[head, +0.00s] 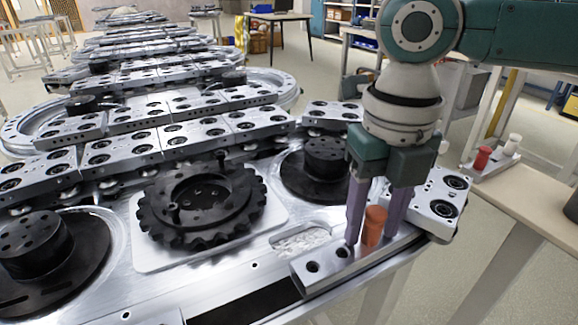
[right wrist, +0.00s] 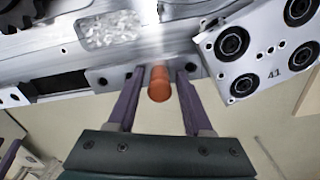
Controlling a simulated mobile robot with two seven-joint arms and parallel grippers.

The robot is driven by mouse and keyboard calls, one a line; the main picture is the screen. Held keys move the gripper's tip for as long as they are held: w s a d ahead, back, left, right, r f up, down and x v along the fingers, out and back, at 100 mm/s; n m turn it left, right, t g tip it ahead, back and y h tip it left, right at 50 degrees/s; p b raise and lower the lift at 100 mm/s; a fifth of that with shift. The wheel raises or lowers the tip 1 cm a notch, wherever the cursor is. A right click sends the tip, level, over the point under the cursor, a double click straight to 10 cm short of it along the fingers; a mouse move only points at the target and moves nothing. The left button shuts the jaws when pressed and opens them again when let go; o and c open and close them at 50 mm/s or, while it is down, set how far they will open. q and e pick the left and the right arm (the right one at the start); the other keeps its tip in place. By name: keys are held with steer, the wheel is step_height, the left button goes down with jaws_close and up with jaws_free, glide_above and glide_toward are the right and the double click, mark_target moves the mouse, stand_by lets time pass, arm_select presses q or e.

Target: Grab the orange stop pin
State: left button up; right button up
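The orange stop pin (head: 374,226) stands upright at a metal block with holes (head: 325,262) on the track's front edge. My right gripper (head: 372,232) points down over it, with one purple finger on each side of the pin. In the right wrist view the pin (right wrist: 159,84) lies between the two fingers (right wrist: 158,76), with a visible gap on both sides, so the gripper is open around it. The pin's lower end is hidden in the head view.
A numbered metal carriage (right wrist: 268,52) with black rollers sits close right of the gripper. A black toothed sprocket (head: 203,203) lies left on the track plate. A side table (head: 530,190) at right holds a red pin (head: 482,158) and a white pin (head: 512,143) in a block.

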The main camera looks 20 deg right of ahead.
jaws_close()
steer(key=shift+r, duration=0.1)
stand_by(0.4)
